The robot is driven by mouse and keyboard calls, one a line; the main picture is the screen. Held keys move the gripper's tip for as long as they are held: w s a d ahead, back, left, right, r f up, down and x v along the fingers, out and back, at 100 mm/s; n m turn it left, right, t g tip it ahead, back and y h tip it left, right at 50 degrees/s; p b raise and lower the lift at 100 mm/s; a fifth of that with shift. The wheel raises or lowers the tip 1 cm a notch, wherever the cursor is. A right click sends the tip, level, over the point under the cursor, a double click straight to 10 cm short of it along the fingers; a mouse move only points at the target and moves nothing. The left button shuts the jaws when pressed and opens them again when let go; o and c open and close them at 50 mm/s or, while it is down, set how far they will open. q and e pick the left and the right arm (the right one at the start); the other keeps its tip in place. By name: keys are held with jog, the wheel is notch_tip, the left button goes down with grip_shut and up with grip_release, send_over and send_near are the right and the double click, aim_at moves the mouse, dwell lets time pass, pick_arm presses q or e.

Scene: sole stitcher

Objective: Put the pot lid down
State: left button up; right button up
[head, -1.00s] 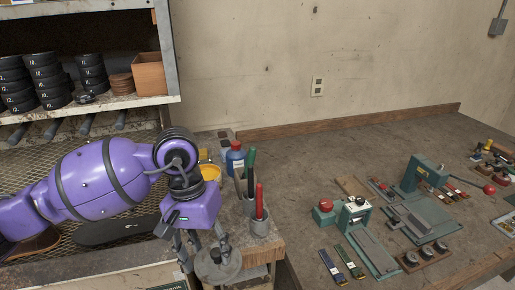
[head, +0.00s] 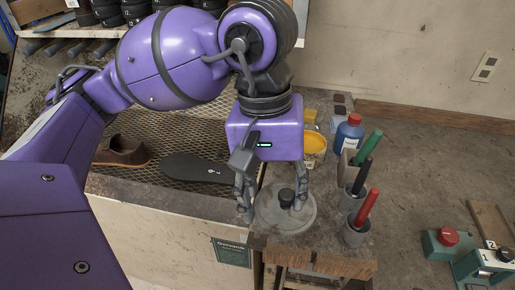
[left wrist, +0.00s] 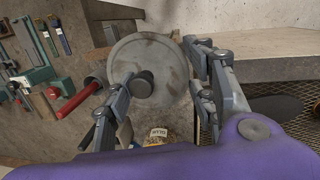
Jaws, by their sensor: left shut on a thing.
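The pot lid (head: 272,222) is a round, worn grey disc with a dark knob (head: 287,198). It lies about level at the near end of the narrow bench top, but I cannot tell whether it rests there or hangs just above. My left gripper (head: 272,210) points down over it and is shut on the lid, a finger on either side of the knob. The lid (left wrist: 165,52) also shows face-on between the fingers in the left wrist view; the exact contact is unclear. My right gripper is not in view.
Cups with a red-handled tool (head: 366,208), a dark one and a green one stand right of the lid. A yellow tub (head: 315,145) and a blue bottle (head: 348,134) are behind it. A shoe (head: 124,151) and a black sole (head: 198,168) lie on mesh at left.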

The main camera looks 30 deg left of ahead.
pick_arm(q)
jog(key=w+a+f, duration=0.1)
jog(key=w+f, duration=0.2)
jog(key=w, duration=0.1)
jog(key=w+a+f, duration=0.1)
jog(key=w+f, duration=0.2)
jog(key=w, duration=0.1)
jog(key=w+a+f+p, duration=0.1)
jog(key=w+f, duration=0.1)
jog(key=w, duration=0.2)
jog(key=shift+w+a+f, duration=0.15)
jog(key=shift+f, duration=0.25)
jog(key=shift+w+a+f, duration=0.1)
jog(key=shift+w+f, duration=0.25)
jog(key=shift+f, duration=0.15)
notch_tip(320, 180, down, 3)
jog(key=shift+f, duration=0.1)
